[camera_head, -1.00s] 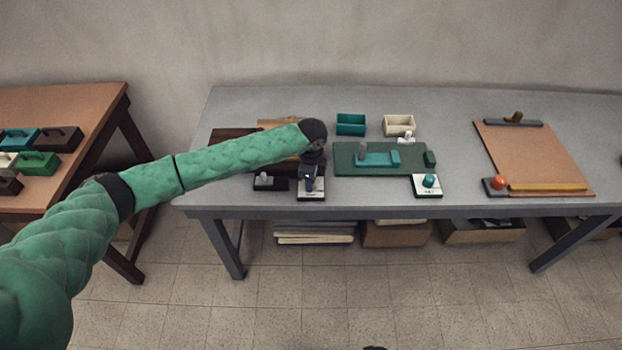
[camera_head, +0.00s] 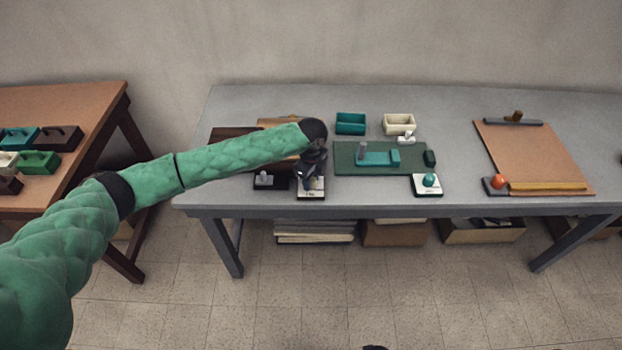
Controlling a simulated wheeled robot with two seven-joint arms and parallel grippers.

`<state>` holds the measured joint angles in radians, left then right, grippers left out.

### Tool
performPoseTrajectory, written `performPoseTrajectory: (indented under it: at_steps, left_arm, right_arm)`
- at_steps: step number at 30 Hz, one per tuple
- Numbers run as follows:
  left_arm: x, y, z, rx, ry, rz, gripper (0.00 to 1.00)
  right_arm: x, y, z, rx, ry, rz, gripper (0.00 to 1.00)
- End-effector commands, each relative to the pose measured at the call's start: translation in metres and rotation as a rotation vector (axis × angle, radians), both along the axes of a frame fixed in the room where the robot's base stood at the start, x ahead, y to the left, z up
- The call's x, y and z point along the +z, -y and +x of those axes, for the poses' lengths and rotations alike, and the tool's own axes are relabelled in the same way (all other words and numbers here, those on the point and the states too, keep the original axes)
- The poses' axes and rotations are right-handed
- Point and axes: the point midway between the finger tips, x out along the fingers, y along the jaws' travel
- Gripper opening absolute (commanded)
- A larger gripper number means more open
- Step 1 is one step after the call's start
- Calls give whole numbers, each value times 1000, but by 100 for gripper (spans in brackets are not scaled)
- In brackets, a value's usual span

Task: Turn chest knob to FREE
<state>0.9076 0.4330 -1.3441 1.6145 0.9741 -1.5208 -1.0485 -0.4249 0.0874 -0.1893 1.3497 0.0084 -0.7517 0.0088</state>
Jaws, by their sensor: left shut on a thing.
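My left gripper (camera_head: 311,178) points down at a small knob on a white-faced base (camera_head: 311,194) near the front edge of the grey table. It is shut on this knob, which is mostly hidden by the fingers. The lettering on the base is too small to read. A brown chest-like block lies behind, largely hidden by my green left arm.
A dark base with a grey knob (camera_head: 264,180) is just left.

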Motion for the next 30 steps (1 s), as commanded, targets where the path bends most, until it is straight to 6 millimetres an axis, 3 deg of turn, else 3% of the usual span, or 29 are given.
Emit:
performPoseTrajectory:
  at_steps: [4,5,8,20,30]
  left_arm:
    - [1,0,1,0,2,0,9]
    - [1,0,1,0,2,0,36]
    - [1,0,1,0,2,0,54]
    - [7,0,1,0,2,0,54]
    - [54,0,1,0,2,-2,54]
  right_arm:
    - [0,-1,0,-1,1,1,36]
    - [0,-1,0,-1,1,1,36]
    - [0,-1,0,0,1,1,36]
    - [-2,2,0,1,-7,-4,36]
    - [40,-12,13,-6,-21,12,36]
